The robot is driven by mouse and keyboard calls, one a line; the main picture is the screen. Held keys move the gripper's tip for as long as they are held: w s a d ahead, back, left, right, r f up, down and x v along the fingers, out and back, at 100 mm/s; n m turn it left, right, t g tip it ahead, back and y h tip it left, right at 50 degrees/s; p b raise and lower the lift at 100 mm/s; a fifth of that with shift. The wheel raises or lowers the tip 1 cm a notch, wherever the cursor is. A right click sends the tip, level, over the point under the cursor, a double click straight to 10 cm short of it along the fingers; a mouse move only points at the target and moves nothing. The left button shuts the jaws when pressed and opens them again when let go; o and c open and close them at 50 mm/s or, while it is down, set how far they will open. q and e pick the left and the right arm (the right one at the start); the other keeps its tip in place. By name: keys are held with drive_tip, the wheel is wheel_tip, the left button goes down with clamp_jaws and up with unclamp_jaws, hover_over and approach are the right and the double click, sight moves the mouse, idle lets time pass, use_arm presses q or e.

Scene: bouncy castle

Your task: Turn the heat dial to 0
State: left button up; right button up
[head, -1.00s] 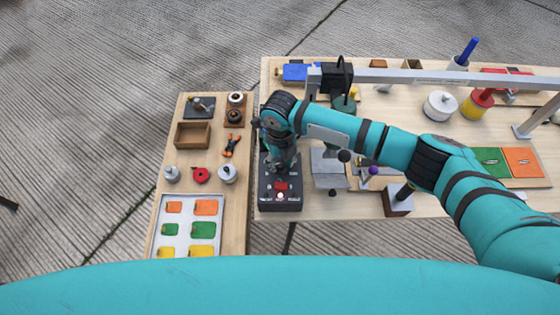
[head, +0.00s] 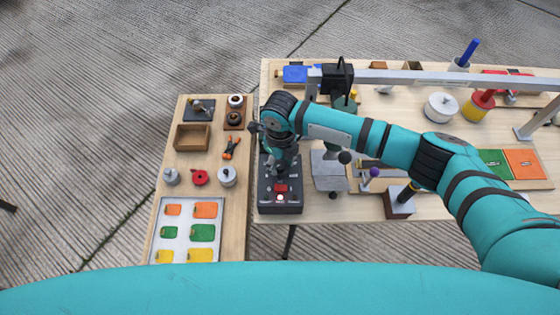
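A dark control box (head: 280,205) stands at the front left of the larger wooden table. Its face carries a red switch (head: 281,188), a small light-coloured spot and white lettering too small to read. My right gripper (head: 281,170) points down over the back part of this box. The gripper and wrist cover that part, so I cannot make out the heat dial or its setting. The fingers are small and dark against the box, and I cannot tell whether they are open or touching anything. My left gripper is not in view.
A smaller wooden table (head: 235,200) at the left holds a tray (head: 184,231) of coloured pieces, a wooden box (head: 192,137) and orange-handled pliers (head: 231,147). A metal rail (head: 430,76) crosses behind.

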sight(280, 165)
drive_tip(key=shift+o, duration=1.3)
wheel_tip(280, 165, up, 12)
